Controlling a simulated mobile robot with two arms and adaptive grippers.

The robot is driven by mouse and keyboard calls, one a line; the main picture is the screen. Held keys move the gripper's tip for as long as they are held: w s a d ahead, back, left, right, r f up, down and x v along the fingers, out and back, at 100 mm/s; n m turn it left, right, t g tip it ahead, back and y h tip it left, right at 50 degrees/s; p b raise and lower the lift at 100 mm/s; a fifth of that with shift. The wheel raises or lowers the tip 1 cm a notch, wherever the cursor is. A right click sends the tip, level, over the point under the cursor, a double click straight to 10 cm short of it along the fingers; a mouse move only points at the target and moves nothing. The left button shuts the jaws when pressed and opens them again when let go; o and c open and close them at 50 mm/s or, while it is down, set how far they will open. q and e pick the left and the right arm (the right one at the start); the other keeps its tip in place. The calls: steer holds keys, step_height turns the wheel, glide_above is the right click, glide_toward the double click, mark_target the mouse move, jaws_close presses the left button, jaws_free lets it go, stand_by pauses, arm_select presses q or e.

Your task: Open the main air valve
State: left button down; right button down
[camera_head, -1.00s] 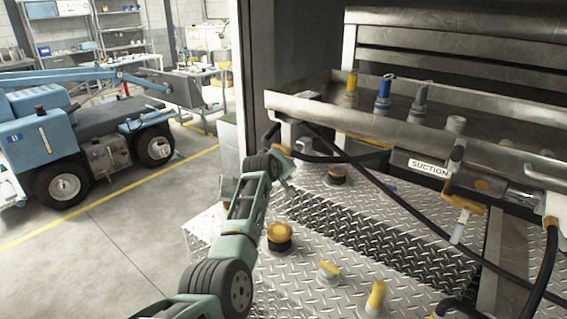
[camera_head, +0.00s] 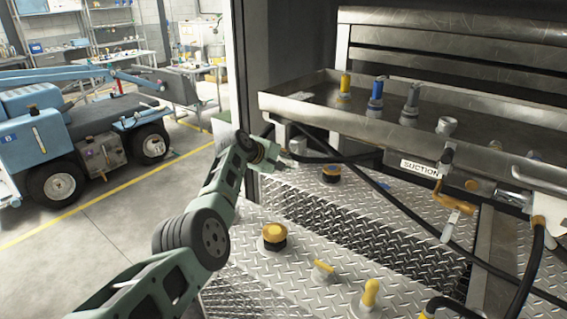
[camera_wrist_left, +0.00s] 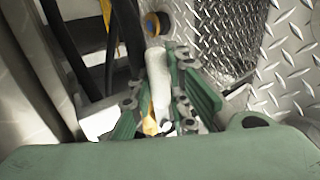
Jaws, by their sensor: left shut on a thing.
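My left gripper (camera_head: 274,157) is at the left end of the metal tray rail, beside the pale fittings under it, in the head view. Its fingertips are small there and partly hidden. In the left wrist view, the left gripper's green fingers (camera_wrist_left: 160,104) are closed around a pale valve handle (camera_wrist_left: 157,72). A yellow-orange part (camera_wrist_left: 150,126) shows between the fingers. The valve body is mostly hidden, and I cannot tell how far its handle is turned. My right gripper is not in view.
A steel tray (camera_head: 330,104) holds several capped nozzles. A SUCTION label (camera_head: 420,168) and an orange-handled valve (camera_head: 452,205) sit right. Black hoses (camera_head: 400,208) cross the diamond-plate deck (camera_head: 330,255). A yellow-topped knob (camera_head: 272,236) stands in front. A blue vehicle (camera_head: 85,140) is left.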

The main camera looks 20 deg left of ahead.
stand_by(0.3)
arm_select(q)
steer(key=c, duration=1.7)
jaws_free()
steer(key=shift+o, duration=0.2)
steer(key=v, duration=1.2)
steer(key=shift+a, duration=0.1)
